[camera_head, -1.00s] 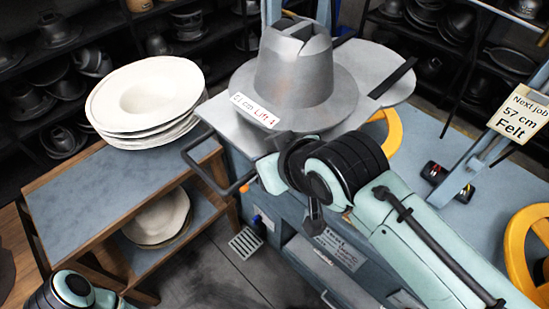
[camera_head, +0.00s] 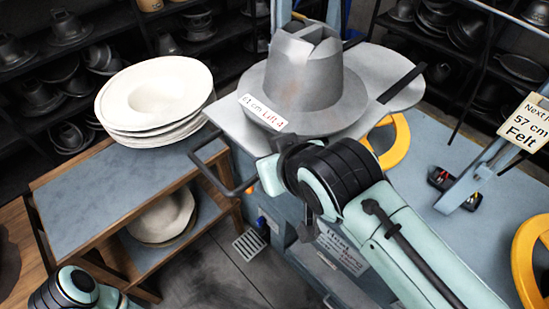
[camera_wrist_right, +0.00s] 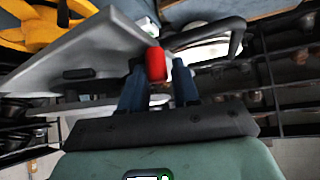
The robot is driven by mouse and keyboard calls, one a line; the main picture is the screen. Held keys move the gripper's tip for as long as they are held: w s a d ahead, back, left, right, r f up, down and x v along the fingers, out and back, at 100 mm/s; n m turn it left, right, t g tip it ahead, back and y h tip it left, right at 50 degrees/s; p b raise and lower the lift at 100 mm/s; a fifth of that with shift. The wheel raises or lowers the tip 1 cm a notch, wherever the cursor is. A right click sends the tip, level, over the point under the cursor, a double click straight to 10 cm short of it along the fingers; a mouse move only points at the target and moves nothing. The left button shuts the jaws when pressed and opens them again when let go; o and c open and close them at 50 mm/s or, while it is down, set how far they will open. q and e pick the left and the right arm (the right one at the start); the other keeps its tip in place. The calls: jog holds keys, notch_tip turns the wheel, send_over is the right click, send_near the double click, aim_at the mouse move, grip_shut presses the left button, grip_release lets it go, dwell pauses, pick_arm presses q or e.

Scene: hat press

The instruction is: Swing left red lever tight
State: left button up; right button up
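The red lever grip (camera_wrist_right: 156,64) shows in the right wrist view, just ahead of my right gripper (camera_wrist_right: 160,78). The two blue-grey fingers stand apart, with the grip at their tips, overlapping the left finger in the picture. I cannot tell whether they touch. In the head view my right arm (camera_head: 345,180) reaches in front of the hat press (camera_head: 235,118) and hides its gripper and the red lever. My left arm (camera_head: 75,288) shows only at the bottom left; its gripper is out of view.
A grey metal hat form (camera_head: 303,75) sits on the press, with a label on its brim. White hat blanks (camera_head: 155,90) are stacked on a side table (camera_head: 110,195) at left. A black bar handle (camera_head: 222,170) juts from the press. Yellow wheels (camera_head: 395,145) stand at right.

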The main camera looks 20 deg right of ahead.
jog(key=v, duration=1.3)
jog(key=shift+s+r+p, duration=0.15)
jog(key=shift+p, duration=0.15)
